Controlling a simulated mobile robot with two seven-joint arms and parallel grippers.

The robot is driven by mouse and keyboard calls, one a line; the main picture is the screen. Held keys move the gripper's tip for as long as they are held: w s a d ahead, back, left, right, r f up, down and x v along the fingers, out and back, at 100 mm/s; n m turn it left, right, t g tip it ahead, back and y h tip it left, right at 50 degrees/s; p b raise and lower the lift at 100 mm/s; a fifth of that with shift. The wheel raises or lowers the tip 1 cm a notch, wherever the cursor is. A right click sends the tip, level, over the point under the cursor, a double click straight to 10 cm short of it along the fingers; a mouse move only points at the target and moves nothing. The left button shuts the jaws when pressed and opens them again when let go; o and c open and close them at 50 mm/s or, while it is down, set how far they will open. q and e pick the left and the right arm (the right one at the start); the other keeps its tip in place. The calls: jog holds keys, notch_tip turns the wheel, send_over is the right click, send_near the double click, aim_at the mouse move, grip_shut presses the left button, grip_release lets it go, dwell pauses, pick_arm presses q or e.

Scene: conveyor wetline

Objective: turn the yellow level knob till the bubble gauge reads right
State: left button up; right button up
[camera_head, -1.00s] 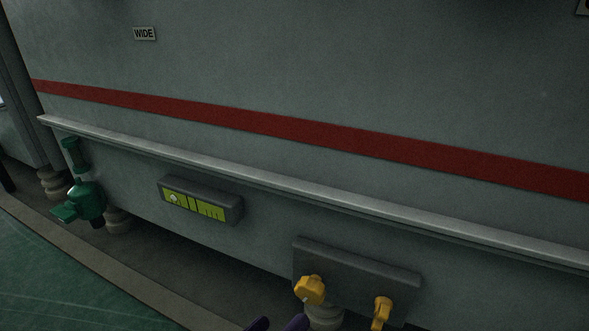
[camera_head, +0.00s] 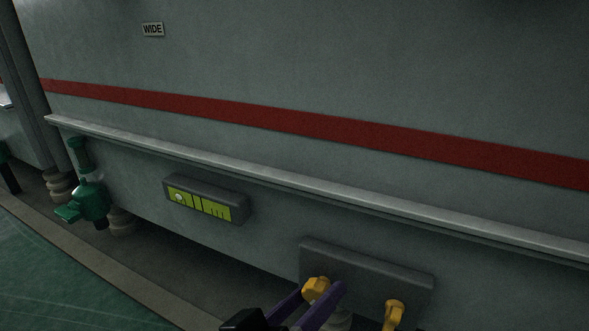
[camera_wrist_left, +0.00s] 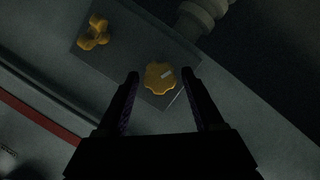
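The yellow level knob (camera_head: 316,289) is a lobed knob at the left of a dark grey plate (camera_head: 365,270) low on the machine. In the left wrist view the knob (camera_wrist_left: 159,78) has a pale mark and lies between and just beyond my fingertips. My left gripper (camera_head: 318,293) is open, its purple fingers reaching up toward the knob; contact cannot be told. The bubble gauge (camera_head: 205,199) is a grey box with a yellow-green window; its pale bubble (camera_head: 179,197) sits near the left end, left of the dark lines. My right gripper is not in view.
A second yellow handle (camera_head: 394,314) sits to the right on the same plate, and shows in the left wrist view (camera_wrist_left: 94,33). A green valve-like fitting (camera_head: 89,199) is at far left. A metal ledge (camera_head: 300,178) runs above the gauge and plate.

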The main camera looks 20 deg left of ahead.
pick_arm(q)
jog(key=c, duration=0.8)
jog(key=shift+n+t+h, duration=0.3)
jog(key=shift+n+h, duration=0.2)
jog(key=shift+n, duration=0.9)
jog(key=shift+c, duration=0.2)
jog(key=shift+f, duration=0.1)
jog(key=shift+n+h, duration=0.4)
jog(key=shift+n, duration=1.1)
jog(key=shift+t, duration=0.3)
jog(key=shift+f+n+t+h, duration=0.15)
jog(key=shift+n+t+h, duration=0.2)
jog(key=shift+n, duration=1.25)
